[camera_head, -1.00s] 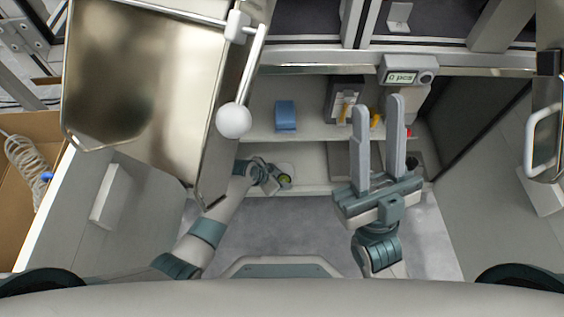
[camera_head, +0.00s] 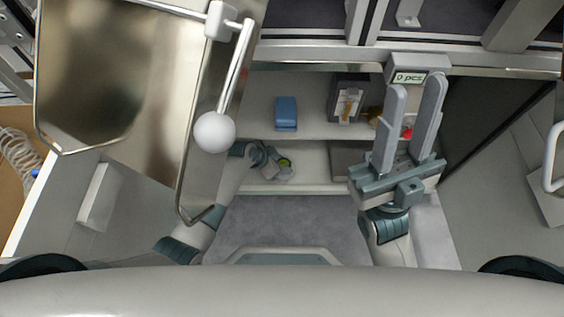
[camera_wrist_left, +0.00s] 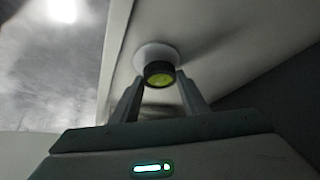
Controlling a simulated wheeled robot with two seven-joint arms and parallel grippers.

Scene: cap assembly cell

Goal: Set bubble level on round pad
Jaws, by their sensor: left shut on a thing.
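The bubble level, a small dark-rimmed disc with a yellow-green face, is in the left wrist view (camera_wrist_left: 159,74) and small in the head view (camera_head: 284,162). My left gripper (camera_wrist_left: 160,86) is shut on it, with the level at the fingertips. The white round pad (camera_wrist_left: 150,52) shows directly behind the level in the left wrist view, on a pale surface. The level overlaps the pad there; I cannot tell whether they touch. In the head view my left gripper (camera_head: 272,163) is over the lower shelf. My right gripper (camera_head: 416,86) is open and empty, fingers pointing up the picture.
A blue box (camera_head: 286,113) stands on the upper shelf (camera_head: 310,123). A grey holder (camera_head: 348,100) and a counter display (camera_head: 410,77) are right of it. A metal tray (camera_head: 105,75) and a white ball on a rod (camera_head: 214,132) hang close at the left.

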